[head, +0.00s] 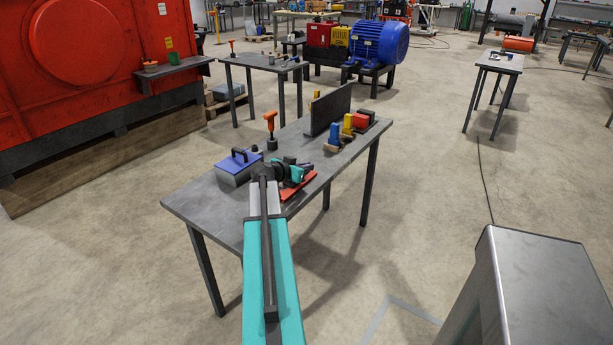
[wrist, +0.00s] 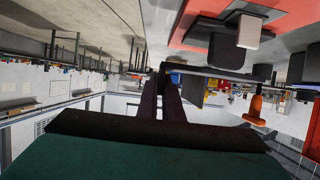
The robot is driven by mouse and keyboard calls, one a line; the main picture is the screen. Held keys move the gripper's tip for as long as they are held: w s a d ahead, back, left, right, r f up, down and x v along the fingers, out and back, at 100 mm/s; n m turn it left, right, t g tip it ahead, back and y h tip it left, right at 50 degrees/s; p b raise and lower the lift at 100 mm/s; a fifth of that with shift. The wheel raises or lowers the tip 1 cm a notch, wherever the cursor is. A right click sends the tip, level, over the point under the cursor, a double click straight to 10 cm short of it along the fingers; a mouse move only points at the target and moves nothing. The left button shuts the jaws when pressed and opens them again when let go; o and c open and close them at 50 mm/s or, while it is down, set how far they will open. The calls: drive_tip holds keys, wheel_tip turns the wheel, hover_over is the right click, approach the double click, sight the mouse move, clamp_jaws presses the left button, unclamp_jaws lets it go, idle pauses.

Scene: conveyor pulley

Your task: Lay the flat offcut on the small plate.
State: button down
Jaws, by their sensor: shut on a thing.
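My gripper (head: 300,172) is low over the right front side of the near grey table, with its jaws closed. A small dark purplish piece (head: 308,167) shows at its tips; it seems to be the flat offcut, mostly hidden by the jaws. In the wrist view, which is upside down, the two dark fingers (wrist: 163,100) are close together, and the held piece is hard to make out. A flat red plate (head: 298,188) lies on the table below my gripper, partly covered by it; it may be the small plate.
The table's left front part is clear.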

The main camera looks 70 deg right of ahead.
drive_tip(key=shift+f+p, duration=0.35)
drive_tip(key=shift+f, duration=1.45)
drive_tip(key=shift+f, duration=0.1)
drive_tip(key=c, duration=1.9)
unclamp_jaws()
drive_tip(key=shift+b+v, duration=1.3)
drive_tip(key=shift+v, duration=4.8)
drive_tip(key=shift+s+d, duration=0.1)
